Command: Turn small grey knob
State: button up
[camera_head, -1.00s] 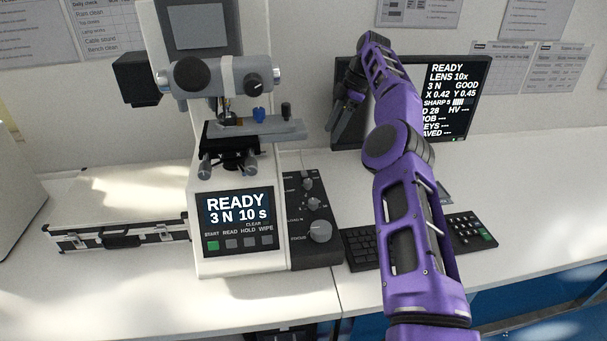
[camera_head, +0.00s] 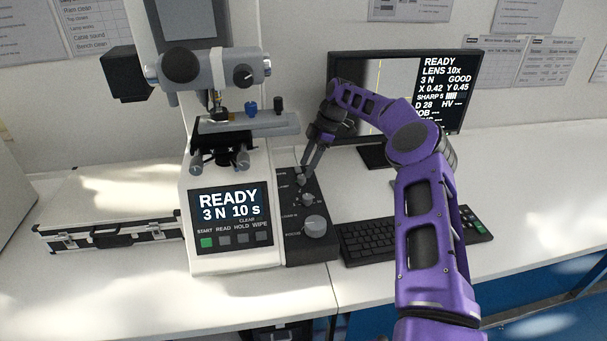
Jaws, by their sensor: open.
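The hardness tester (camera_head: 200,262) stands on the bench with a dark side panel (camera_head: 293,248) to the right of its screen. The panel carries a large grey knob (camera_head: 315,226) near the front and smaller grey knobs behind it, one in the middle (camera_head: 308,200) and one farther back (camera_head: 301,180). My gripper (camera_head: 308,172) points down at the back of the panel, its fingers close to the farther small knob. The fingers are open. I cannot tell whether they touch that knob or stand around it.
The tester's stage (camera_head: 262,126) juts out just left of my gripper. A monitor (camera_head: 468,95) stands behind my arm, and a keyboard (camera_head: 370,240) lies right of the panel. A silver case (camera_head: 110,205) lies at the left.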

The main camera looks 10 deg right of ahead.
aim_at(302, 176)
jog(key=shift+x, duration=1.85)
grip_shut()
